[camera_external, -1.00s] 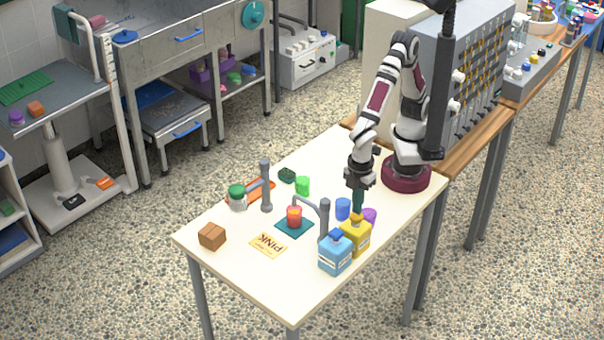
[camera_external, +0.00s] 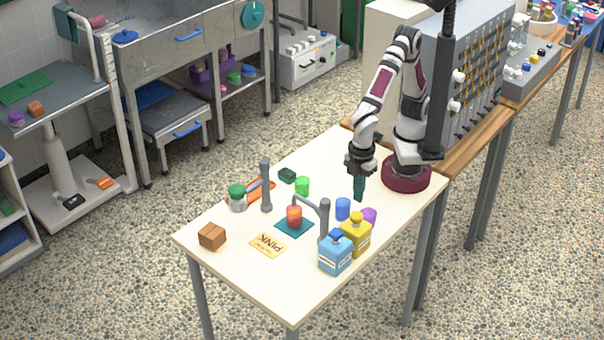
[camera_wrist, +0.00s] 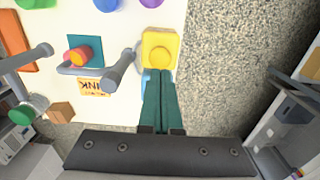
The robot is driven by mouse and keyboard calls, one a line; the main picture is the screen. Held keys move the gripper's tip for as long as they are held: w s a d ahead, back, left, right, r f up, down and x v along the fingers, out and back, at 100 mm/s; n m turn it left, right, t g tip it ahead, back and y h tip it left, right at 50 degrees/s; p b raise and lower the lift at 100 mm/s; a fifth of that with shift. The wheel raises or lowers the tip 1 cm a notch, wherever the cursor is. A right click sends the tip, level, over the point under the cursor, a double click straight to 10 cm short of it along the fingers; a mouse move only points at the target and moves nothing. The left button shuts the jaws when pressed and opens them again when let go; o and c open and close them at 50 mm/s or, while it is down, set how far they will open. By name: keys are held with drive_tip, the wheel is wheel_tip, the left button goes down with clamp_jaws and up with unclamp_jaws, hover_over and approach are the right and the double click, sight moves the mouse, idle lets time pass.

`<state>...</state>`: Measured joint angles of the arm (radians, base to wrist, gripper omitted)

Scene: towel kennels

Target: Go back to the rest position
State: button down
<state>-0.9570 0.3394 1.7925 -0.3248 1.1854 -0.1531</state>
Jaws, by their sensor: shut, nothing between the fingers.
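My gripper (camera_external: 359,188) is shut and empty, pointing down above the right part of the cream table (camera_external: 218,256). Its green fingers (camera_wrist: 160,100) also show in the wrist view. Below and around it stand a blue cup (camera_external: 343,209), a purple cup (camera_external: 369,217), a yellow bottle (camera_external: 356,237) and a blue bottle (camera_external: 335,256). A red cup (camera_external: 294,217) stands on a teal mat (camera_external: 291,230) near the middle. The fingers appear clear of all of these.
A green cup (camera_external: 302,186), a green-lidded jar (camera_external: 237,198), two grey posts (camera_external: 266,187), a brown box (camera_external: 212,236) and a PINK card (camera_external: 268,245) are on the table. A grey panel (camera_external: 470,70) stands behind my arm. The front end of the table is clear.

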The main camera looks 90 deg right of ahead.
wheel_tip(320, 180, up, 2)
drive_tip(key=shift+r, duration=0.25)
drive_tip(key=s+d+r+m, duration=0.15)
drive_tip(key=d+m, duration=0.35)
drive_tip(key=d, duration=0.6)
drive_tip(key=d+r+m, duration=0.2)
drive_tip(key=d+m, duration=0.2)
drive_tip(key=d, duration=0.6)
drive_tip(key=s+d+f+m+y, duration=0.1)
drive_tip(key=s+d+f+m, duration=0.1)
drive_tip(key=s+d+m, duration=0.3)
drive_tip(key=s+d, duration=0.1)
drive_tip(key=s, duration=0.1)
drive_tip(key=shift+s+d+f+m+y, duration=0.3)
drive_tip(key=shift+s+d+y, duration=0.05)
drive_tip(key=shift+d+y, duration=0.05)
